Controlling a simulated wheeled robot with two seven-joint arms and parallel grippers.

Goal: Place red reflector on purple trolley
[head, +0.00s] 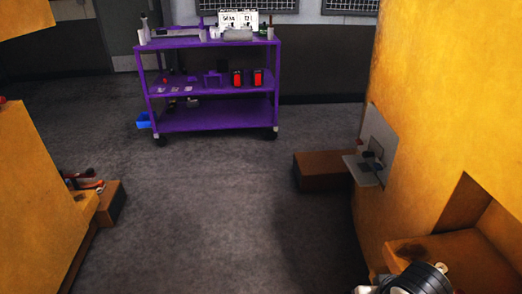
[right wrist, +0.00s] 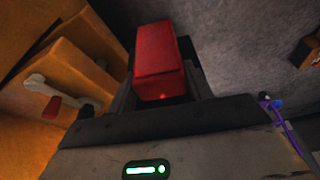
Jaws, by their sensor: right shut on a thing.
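In the right wrist view, a red block-shaped reflector (right wrist: 162,62) is held between the fingers of my right gripper (right wrist: 165,92), which is shut on it. Grey floor shows beyond it. In the head view, the purple trolley (head: 215,119) stands across the floor at the back, upright on castors, with three shelves. Two red and black items (head: 248,78) stand on its middle shelf. The right gripper's fingers and the reflector are not visible in the head view, where only part of my right arm shows at the bottom right. My left gripper is not in view.
Big yellow castings stand at the left (head: 35,190) and right (head: 430,110). A brown block (head: 322,171) and a grey bracket plate (head: 378,135) jut out from the right one. A blue bin (head: 144,120) sits beside the trolley. The grey floor (head: 210,200) between is clear.

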